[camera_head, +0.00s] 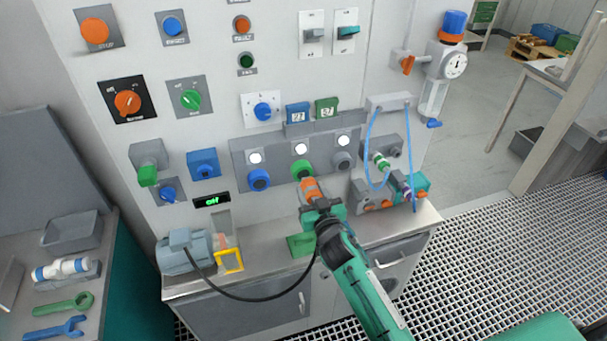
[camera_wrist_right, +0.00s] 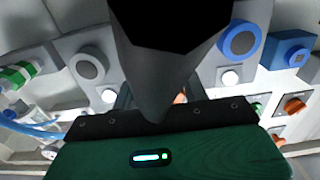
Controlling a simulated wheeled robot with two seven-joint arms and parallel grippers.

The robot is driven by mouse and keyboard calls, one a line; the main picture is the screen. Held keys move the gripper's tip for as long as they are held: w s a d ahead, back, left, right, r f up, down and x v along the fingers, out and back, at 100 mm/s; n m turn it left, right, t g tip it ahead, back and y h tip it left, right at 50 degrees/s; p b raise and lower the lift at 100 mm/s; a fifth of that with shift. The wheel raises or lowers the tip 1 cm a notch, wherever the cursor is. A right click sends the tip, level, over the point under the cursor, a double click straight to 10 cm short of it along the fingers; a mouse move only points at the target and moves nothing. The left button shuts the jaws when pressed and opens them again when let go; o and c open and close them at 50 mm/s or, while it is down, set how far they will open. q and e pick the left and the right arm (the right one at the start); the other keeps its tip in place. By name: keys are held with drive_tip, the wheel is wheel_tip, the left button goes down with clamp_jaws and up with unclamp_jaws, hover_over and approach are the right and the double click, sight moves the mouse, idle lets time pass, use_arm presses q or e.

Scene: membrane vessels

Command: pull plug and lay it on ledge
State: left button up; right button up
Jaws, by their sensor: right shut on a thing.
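An orange plug (camera_head: 310,188) points at the green-ringed socket (camera_head: 302,169) on the grey panel strip in the head view. Its front end overlaps the socket, and I cannot tell whether it is still seated. My right gripper (camera_head: 320,209) is shut on the plug. A black cable (camera_head: 262,299) loops from the grey motor (camera_head: 182,252) up to the gripper. In the right wrist view a large black shape hides most of the plug. The ledge (camera_head: 260,262) runs below the panel. My left gripper is not in view.
A blue socket (camera_head: 259,179) and a grey socket (camera_head: 342,160) flank the green one. On the ledge stand a green block (camera_head: 300,244) and a yellow frame (camera_head: 230,261). Connectors with blue hoses (camera_head: 369,142) are to the right.

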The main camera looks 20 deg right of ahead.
drive_tip(key=shift+s, duration=1.05)
